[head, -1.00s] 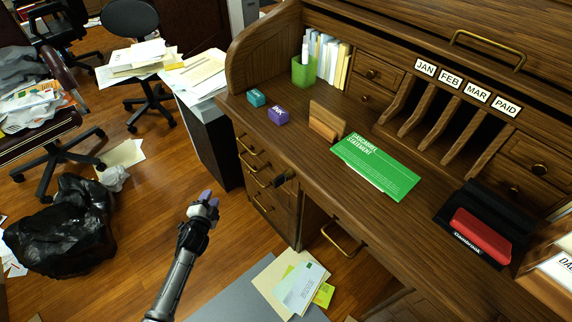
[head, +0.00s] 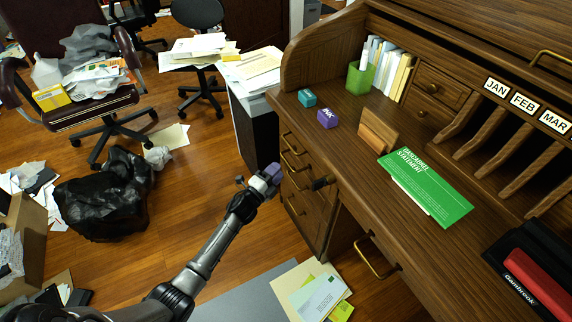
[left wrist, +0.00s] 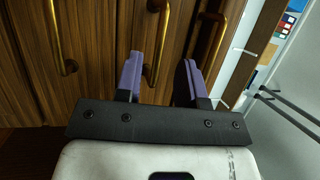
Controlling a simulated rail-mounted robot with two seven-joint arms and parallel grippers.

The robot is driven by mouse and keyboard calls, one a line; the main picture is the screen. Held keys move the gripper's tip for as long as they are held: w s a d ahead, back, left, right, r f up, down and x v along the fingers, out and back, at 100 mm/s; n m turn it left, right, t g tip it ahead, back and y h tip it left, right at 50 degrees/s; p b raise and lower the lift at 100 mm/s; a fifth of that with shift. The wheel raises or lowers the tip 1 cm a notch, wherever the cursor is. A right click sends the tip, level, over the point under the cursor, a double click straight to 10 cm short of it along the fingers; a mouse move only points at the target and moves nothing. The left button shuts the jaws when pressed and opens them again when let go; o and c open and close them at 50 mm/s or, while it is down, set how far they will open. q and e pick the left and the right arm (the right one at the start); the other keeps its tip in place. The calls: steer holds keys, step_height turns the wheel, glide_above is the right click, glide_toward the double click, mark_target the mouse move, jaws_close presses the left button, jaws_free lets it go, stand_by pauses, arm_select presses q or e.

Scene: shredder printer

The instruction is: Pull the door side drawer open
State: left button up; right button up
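The wooden roll-top desk has a stack of side drawers (head: 305,180) at its left end, with brass handles; they look shut. The upper handles (head: 290,160) and a lower handle (head: 295,207) show in the head view. My left gripper (head: 272,174) is just left of the drawer fronts, near the handles. In the left wrist view my left gripper (left wrist: 160,80) is open, with purple finger pads. My right gripper is not in view.
A dark cabinet with papers (head: 257,130) stands behind the drawers. A black bag (head: 105,200) and an office chair (head: 90,110) are at the left. Papers (head: 312,290) lie below the desk. The wooden floor between the bag and drawers is mostly clear.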

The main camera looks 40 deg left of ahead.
mark_target(286, 160)
arm_select(q)
steer(key=shift+w+a+r+b, duration=0.15)
steer(key=shift+w+b, duration=0.15)
steer(key=shift+w, duration=0.6)
steer(key=shift+w+d+r+b, duration=0.15)
steer(key=shift+w+b, duration=0.15)
steer(key=shift+w, duration=0.65)
steer(key=shift+w+a+r+b, duration=0.15)
steer(key=shift+w+b, duration=0.15)
steer(key=shift+w, duration=0.6)
jaws_close()
